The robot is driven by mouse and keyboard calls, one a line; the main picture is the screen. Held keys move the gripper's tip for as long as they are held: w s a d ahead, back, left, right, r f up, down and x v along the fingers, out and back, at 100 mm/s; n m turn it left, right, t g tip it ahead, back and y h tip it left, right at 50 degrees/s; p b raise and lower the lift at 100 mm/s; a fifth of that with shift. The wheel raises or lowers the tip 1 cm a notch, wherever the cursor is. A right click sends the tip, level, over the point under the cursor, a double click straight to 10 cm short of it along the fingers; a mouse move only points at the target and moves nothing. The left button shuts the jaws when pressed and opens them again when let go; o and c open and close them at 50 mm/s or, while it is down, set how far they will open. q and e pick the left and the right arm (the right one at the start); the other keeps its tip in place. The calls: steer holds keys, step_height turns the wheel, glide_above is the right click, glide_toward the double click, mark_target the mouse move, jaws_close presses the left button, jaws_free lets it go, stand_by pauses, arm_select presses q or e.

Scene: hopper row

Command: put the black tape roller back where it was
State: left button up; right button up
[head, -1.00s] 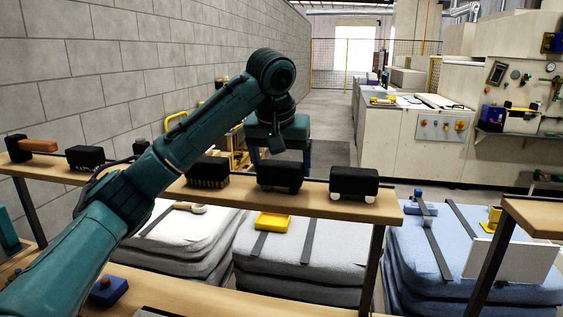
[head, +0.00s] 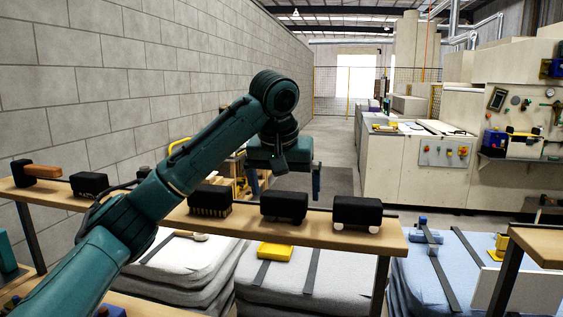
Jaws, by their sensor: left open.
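A row of black blocky tools stands on the wooden shelf (head: 245,231) in the head view. The one with white wheels (head: 358,213) is at the right end, and a plain dark one (head: 284,206) is beside it. One with pale bristles (head: 210,199) is further left, and another black one (head: 88,184) stands past my arm. I cannot tell for sure which is the black tape roller. My left gripper (head: 298,173) is open with nothing seen between its fingers, above and behind the plain dark tool. My right gripper is not in view.
A black tool with an orange handle (head: 40,171) is at the shelf's left end. Padded stacks below hold a yellow tray (head: 275,251) and a blue tool (head: 428,236). Another wooden shelf (head: 541,245) is at the right. A block wall (head: 130,90) runs along the left.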

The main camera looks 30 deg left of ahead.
arm_select(q)
steer(key=v, duration=1)
steer(key=shift+r, duration=0.2)
steer(key=shift+s, duration=0.1)
steer(key=shift+f, duration=0.1)
